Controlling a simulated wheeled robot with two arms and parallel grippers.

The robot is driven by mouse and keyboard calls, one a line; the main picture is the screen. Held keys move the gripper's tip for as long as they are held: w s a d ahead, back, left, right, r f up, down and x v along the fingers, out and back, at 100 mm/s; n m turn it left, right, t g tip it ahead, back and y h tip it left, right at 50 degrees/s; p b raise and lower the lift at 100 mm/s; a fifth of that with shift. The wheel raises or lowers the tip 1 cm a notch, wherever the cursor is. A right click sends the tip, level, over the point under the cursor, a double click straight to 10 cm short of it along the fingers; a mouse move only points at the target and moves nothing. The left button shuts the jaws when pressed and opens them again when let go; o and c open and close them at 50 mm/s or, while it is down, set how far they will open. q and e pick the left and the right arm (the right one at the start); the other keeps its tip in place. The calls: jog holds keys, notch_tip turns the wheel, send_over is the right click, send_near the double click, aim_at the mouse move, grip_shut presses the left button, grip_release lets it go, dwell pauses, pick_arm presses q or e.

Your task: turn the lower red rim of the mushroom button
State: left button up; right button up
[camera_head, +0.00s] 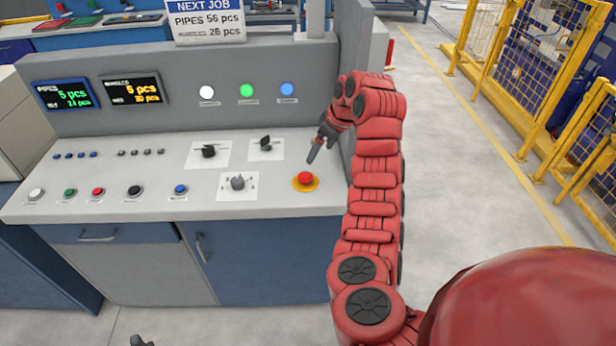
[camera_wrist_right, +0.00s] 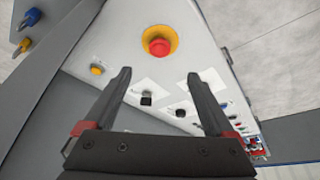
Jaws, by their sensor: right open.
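The red mushroom button (camera_head: 305,177) sits on a yellow disc at the right end of the light grey control panel. In the right wrist view the button (camera_wrist_right: 159,43) is beyond the fingertips, roughly centred between them, with its lower red rim around the brighter cap. My right gripper (camera_head: 313,155) is just above the button in the head view, apart from it. In the wrist view the right gripper (camera_wrist_right: 165,75) is open and empty, its two dark fingers spread wide. At the bottom edge of the head view a small dark tip (camera_head: 141,341) shows, possibly my left gripper.
Black rotary switches (camera_head: 208,151) and a grey knob (camera_head: 237,183) lie left of the button. A row of push buttons (camera_head: 98,191) runs along the panel's front. The upright console back (camera_head: 305,120) rises behind, and a side wall (camera_head: 352,60) stands close to my right arm.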

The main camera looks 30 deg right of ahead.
aim_at(307, 176)
jog(key=p+x, duration=0.3)
jog(key=x, duration=1)
jog(key=shift+w+f, duration=0.1)
jog(key=shift+w, duration=0.05)
jog(key=c, duration=1.4)
